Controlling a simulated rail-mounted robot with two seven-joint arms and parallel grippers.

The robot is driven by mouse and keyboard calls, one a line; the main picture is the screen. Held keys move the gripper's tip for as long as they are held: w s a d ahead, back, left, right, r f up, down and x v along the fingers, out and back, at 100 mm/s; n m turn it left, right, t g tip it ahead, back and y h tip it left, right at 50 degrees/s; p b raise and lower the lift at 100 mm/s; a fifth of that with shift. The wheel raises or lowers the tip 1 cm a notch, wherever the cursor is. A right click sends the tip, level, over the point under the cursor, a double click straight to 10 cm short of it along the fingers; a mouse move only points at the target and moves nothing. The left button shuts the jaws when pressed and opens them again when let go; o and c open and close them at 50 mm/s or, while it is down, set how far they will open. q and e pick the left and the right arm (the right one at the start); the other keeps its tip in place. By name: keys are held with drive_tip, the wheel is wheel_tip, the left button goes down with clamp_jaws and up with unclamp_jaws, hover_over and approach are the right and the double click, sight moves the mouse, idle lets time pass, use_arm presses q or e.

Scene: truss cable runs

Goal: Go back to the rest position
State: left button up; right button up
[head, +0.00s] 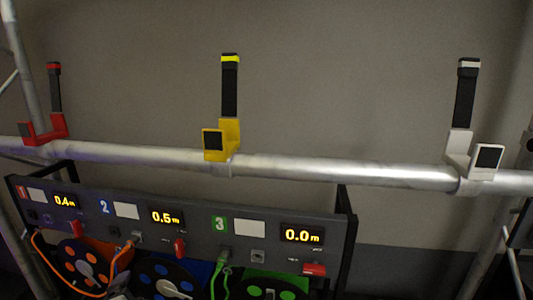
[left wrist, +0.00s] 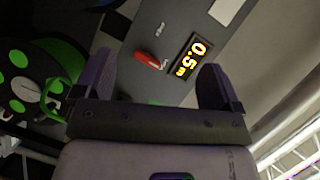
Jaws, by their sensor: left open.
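My left gripper (left wrist: 157,68) shows in the left wrist view, open, with nothing between its two fingers. The fingers appear apart from the panel, though the exact gap is hard to judge. I cannot make out either gripper in the head view, and my right gripper shows in neither view.
A grey panel (head: 190,205) spans the lower left, with displays reading 0.4, 0.5 and 0.0 m. Cable reels (head: 85,265) sit below. A silver pipe (head: 330,172) crosses above, bearing red (head: 45,130), yellow (head: 228,140) and white (head: 460,150) holders with upright black straps.

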use_arm(q)
drive_tip(key=s+d+n+g+h+p, duration=0.1)
drive_tip(key=s+d+n+g, duration=0.15)
drive_tip(key=s, duration=0.35)
drive_tip(key=s+d+n+g+p, duration=0.1)
drive_tip(key=s+d+n+p, duration=0.1)
drive_tip(key=s+d+n, duration=0.3)
drive_tip(key=s+d+f+n+g+h+p, duration=0.1)
drive_tip(key=s+f, duration=0.5)
drive_tip(key=s, duration=0.8)
drive_tip(key=s+d+f+n+g+h+p, duration=0.1)
drive_tip(key=s+f+g+p, duration=0.5)
drive_tip(key=s, duration=0.8)
drive_tip(key=shift+s+d+f+g+h, duration=0.45)
drive_tip(key=shift+d+g, duration=0.2)
drive_tip(key=shift+d, duration=0.25)
